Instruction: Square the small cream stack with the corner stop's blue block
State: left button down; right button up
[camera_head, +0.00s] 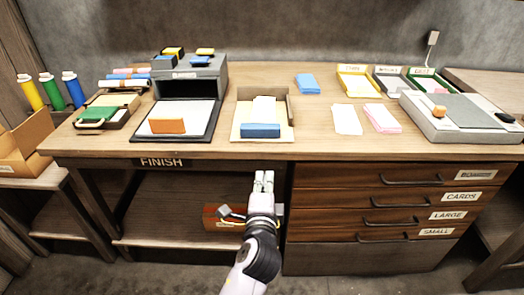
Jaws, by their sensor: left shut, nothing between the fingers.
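The corner stop (285,120) is a tan board with low wooden walls at its back and right, standing mid-table. Its blue block (260,131) lies at the front edge of the board. The small cream stack (264,106) sits on the board behind the blue block, close to the back wall; I cannot tell whether its sheets are even. My left gripper (264,175) is shut and empty, in front of the table edge and below the corner stop, pointing up in the picture. My right gripper is not in view.
Left of the corner stop is a dark-framed mat (190,117) with an orange-brown block (167,126). To the right lie a white stack (346,120), a pink stack (381,118) and a blue stack (307,84). A grey machine (455,117) stands farther right. Drawers (388,192) are below.

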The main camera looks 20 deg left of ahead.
pick_arm(q)
jog(key=r, duration=0.2)
jog(key=a+r, duration=0.1)
jog(key=shift+s+r+t+y, duration=0.25)
jog(key=shift+s+t+y, duration=0.15)
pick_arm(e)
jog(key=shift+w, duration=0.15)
pick_arm(q)
jog(key=shift+w, duration=0.1)
send_near(261, 132)
jog(key=x, duration=0.2)
jog(key=shift+w+a+r+b, duration=0.1)
jog(key=shift+w+a+b, duration=0.05)
jog(key=shift+w+b, duration=0.15)
jog(key=x, duration=0.3)
jog(key=shift+w, duration=0.25)
jog(key=shift+w+a, duration=0.15)
jog(key=shift+w, duration=0.15)
jog(key=shift+w+a+b, duration=0.1)
jog(key=shift+w+b, duration=0.1)
jog(key=shift+b, duration=0.1)
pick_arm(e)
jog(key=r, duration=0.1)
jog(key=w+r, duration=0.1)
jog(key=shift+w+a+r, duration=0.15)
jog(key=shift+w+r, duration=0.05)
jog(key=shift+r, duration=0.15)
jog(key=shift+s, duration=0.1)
